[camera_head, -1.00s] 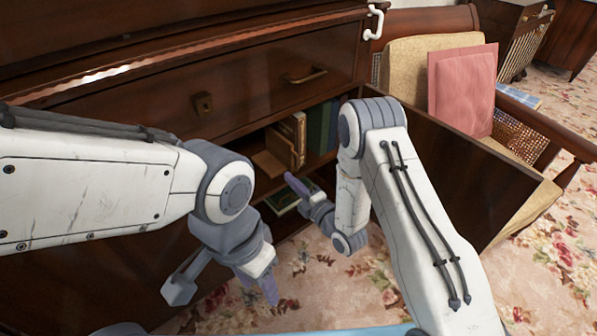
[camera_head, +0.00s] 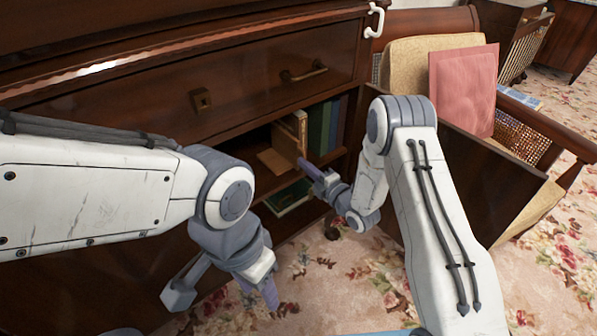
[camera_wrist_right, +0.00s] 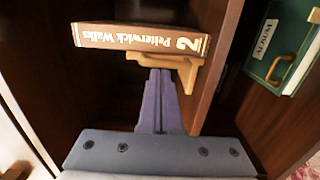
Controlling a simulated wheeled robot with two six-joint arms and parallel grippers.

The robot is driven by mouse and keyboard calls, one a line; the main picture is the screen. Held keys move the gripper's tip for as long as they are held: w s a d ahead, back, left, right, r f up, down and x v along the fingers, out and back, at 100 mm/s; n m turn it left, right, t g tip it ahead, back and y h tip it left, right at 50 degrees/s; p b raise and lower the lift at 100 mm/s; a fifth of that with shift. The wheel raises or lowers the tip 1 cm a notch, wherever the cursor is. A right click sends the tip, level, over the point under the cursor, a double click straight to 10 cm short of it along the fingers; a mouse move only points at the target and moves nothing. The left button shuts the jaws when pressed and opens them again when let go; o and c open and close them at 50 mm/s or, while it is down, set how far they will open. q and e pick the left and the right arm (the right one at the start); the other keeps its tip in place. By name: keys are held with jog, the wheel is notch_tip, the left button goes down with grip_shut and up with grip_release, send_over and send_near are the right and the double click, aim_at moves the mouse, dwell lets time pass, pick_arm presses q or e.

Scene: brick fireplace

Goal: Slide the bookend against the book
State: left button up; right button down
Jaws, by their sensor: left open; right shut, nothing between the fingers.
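My left gripper (camera_head: 222,302) is open and empty, low in front of the cabinet.
Green books (camera_head: 322,128) stand right of the brown book. A green book (camera_wrist_right: 282,55) lies on the lower shelf. An open cabinet door (camera_head: 480,185) stands to the right, with a chair and pink cushion (camera_head: 463,92) behind it. A drawer is above the shelf.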

jog(key=w+d, duration=0.1)
jog(key=d, duration=0.1)
jog(key=w+d, duration=0.1)
jog(key=d, duration=0.1)
jog(key=shift+w+b, duration=0.35)
jog(key=shift+a, duration=0.15)
